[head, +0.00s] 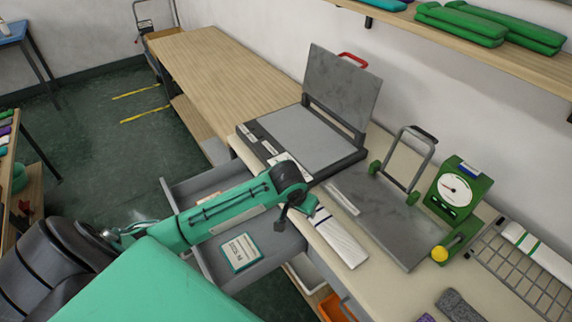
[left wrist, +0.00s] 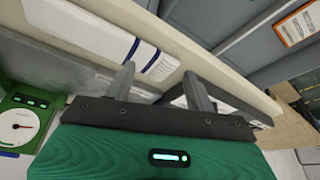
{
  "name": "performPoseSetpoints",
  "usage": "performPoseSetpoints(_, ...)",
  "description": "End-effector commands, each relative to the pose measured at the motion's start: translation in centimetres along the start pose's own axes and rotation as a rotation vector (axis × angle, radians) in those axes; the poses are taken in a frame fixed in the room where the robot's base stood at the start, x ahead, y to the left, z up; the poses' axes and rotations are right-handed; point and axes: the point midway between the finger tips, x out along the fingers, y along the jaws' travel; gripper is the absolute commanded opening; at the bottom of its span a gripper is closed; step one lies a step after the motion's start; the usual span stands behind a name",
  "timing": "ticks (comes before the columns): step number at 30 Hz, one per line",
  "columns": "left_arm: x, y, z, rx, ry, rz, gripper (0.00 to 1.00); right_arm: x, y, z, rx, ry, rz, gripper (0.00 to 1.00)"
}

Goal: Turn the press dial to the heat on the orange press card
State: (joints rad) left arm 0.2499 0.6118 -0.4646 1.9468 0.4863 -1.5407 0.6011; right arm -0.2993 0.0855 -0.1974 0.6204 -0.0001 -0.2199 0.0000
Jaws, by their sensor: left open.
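The press (head: 300,135) is a flat grey bed on the bench with its lid (head: 342,85) raised. Small white labels are on its front edge; I cannot make out the dial, and my left arm covers part of that edge. An orange-bordered card (left wrist: 300,25) lies in the grey drawer in the left wrist view; its writing is too small to read. My left gripper (head: 299,206) is beside the press's near corner, above the bench edge. Its fingers (left wrist: 158,82) are apart and empty. My right gripper is not in view.
The open drawer (head: 184,188) below the bench holds a green-bordered card (head: 240,252). A folded white cloth (head: 340,240) lies on the bench by my gripper. A green machine with a round white gauge (head: 455,190) and a wire rack (head: 515,275) stand at right.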

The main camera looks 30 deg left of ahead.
Motion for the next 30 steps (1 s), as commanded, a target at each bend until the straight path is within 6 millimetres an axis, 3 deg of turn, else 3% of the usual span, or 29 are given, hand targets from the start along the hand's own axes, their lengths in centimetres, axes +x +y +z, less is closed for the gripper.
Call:
performPoseSetpoints(9,-2.8,-7.8,-8.9,-0.2,0.024,-0.103,0.55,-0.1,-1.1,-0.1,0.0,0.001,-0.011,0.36)
performPoseSetpoints(13,-4.4,-10.7,-11.4,-0.289,0.033,-0.132,0.55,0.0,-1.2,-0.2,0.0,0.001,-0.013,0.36)
performPoseSetpoints(20,-5.0,-12.7,-12.9,-0.352,0.038,-0.149,0.55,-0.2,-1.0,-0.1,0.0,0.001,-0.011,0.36)
performPoseSetpoints(26,-2.3,-13.1,-12.9,-0.352,0.035,-0.15,0.55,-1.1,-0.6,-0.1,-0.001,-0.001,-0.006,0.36)
performPoseSetpoints(30,0.7,-13.5,-13.0,-0.353,0.035,-0.149,0.55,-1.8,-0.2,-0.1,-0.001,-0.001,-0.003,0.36)
